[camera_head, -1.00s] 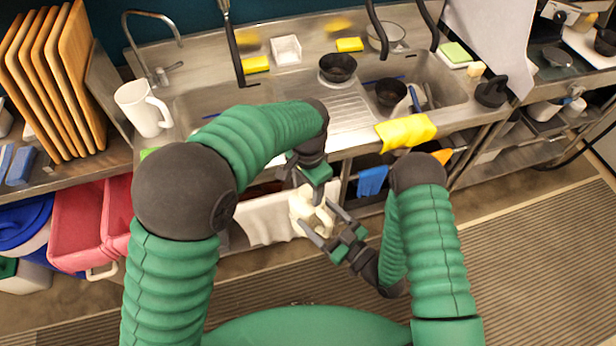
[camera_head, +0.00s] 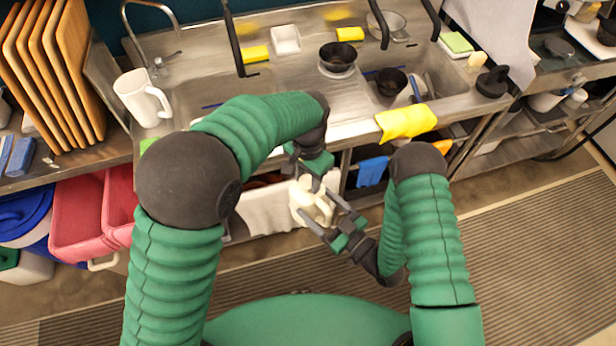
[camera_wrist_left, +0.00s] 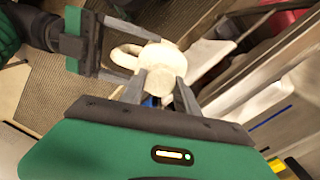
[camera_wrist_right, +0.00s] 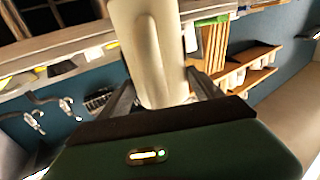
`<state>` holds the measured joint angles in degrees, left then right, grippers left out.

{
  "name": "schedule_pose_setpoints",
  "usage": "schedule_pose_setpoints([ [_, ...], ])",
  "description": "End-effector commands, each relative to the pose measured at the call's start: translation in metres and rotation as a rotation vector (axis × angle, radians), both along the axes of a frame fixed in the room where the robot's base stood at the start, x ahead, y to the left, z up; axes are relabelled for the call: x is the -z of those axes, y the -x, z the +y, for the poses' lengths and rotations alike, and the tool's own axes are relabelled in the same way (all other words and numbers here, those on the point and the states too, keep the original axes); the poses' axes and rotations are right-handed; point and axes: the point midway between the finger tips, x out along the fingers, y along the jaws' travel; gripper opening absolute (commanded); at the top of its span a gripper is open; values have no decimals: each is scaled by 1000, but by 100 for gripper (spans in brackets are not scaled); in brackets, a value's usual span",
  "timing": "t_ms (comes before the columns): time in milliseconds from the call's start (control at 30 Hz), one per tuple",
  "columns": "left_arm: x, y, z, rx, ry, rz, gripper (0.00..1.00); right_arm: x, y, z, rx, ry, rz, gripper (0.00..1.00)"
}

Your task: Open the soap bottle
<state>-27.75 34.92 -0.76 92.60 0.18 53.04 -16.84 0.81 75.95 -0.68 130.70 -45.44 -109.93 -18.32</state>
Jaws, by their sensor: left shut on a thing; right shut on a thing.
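The cream soap bottle (camera_head: 306,208) is held in the air in front of the sink counter, with a handle loop on its side. In the left wrist view its round top end (camera_wrist_left: 163,62) sits between the fingertips of my left gripper (camera_wrist_left: 162,90). My left gripper (camera_head: 309,178) is shut on this end from above. My right gripper (camera_head: 329,216) is shut on the bottle from the lower right. In the right wrist view the bottle's pale body (camera_wrist_right: 147,45) stands between its fingers (camera_wrist_right: 162,90). I cannot tell whether the cap is loose.
The steel counter (camera_head: 235,92) holds a white mug (camera_head: 143,98), black bowls (camera_head: 337,57), yellow sponges (camera_head: 255,54) and a yellow cloth (camera_head: 406,121) at its front edge. Red bins (camera_head: 78,215) stand at lower left. The striped floor mat (camera_head: 520,240) at right is clear.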

Motion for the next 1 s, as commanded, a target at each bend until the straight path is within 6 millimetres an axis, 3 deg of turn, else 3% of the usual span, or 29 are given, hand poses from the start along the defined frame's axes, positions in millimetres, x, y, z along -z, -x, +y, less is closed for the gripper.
schedule_pose_setpoints([
  [200,-1,-1,0,-365,-3,-4,0,-1,0,0,0,-3,-3,0],
  [500,-1,-1,0,-399,-2,-4,0,-1,0,0,-1,-3,-3,0],
  [533,-1,-1,0,-399,-2,-4,41,-1,0,0,-1,-3,-3,0],
  [633,-1,0,0,-398,-2,-4,54,-1,0,0,-1,-3,-3,0],
  [700,-1,0,0,-397,-3,-3,59,-1,0,0,0,-3,-3,0],
  [1000,-5,-1,0,-396,-2,-5,59,-1,0,0,0,-3,-3,0],
])
